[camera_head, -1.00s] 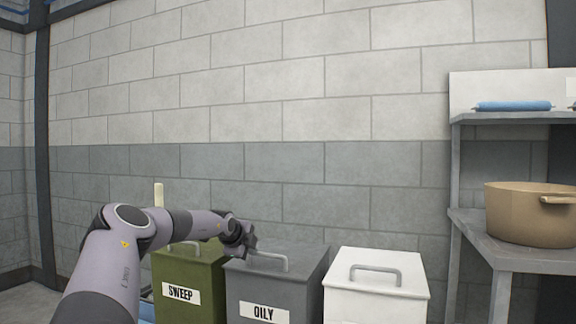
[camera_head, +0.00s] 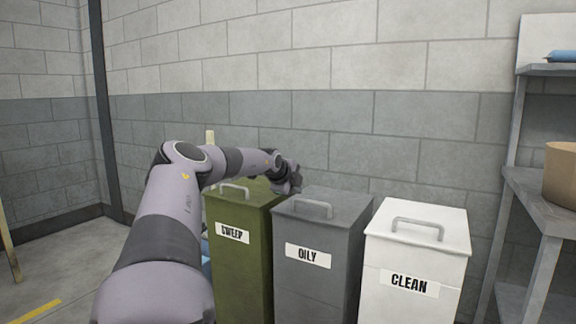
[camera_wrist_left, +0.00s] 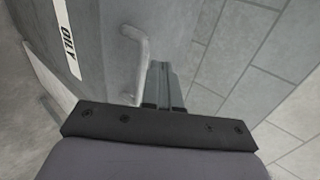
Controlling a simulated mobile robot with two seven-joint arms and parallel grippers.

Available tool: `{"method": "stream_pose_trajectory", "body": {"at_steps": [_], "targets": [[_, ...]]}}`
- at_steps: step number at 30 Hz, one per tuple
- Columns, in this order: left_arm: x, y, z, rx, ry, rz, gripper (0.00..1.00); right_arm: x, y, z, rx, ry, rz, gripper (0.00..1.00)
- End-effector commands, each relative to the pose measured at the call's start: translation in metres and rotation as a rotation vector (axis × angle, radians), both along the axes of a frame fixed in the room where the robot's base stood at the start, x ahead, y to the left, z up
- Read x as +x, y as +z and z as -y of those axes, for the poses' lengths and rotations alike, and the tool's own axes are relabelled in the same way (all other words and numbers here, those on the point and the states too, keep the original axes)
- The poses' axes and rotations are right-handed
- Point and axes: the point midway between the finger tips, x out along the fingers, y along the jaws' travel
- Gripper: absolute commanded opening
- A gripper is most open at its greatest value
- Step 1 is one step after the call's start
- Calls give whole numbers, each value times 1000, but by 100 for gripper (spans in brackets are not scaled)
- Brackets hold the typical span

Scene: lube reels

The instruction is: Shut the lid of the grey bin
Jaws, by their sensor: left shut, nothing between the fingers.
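The grey bin (camera_head: 318,275) labelled OILY stands between the green and white bins. Its lid (camera_head: 345,205) lies flat on top and looks shut, with a bar handle (camera_head: 313,204). My left gripper (camera_head: 295,188) is at the lid's back left corner, behind and left of the handle. In the left wrist view the gripper's fingers (camera_wrist_left: 162,84) are together and empty, close beside the handle (camera_wrist_left: 136,60). I cannot tell whether they touch the lid. My right gripper is not in view.
The green SWEEP bin (camera_head: 240,255) is close on the left, under my left forearm. The white CLEAN bin (camera_head: 415,265) is on the right. A block wall (camera_head: 400,140) stands behind the bins. A grey shelf (camera_head: 535,200) is at the far right.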

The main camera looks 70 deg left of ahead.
Motion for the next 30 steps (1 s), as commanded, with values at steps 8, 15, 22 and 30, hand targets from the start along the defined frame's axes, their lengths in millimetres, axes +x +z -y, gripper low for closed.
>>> {"method": "stream_pose_trajectory", "body": {"at_steps": [8, 15, 22, 30], "targets": [[-8, 18, 6, 6, -8, 3, 0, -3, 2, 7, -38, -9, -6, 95], [-22, 22, 13, 4, -3, 4, 0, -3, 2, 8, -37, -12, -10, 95], [-40, 31, 28, 3, -1, 2, 0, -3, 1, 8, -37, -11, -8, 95], [-63, 45, 48, 4, -3, 2, 0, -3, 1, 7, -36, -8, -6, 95]]}}
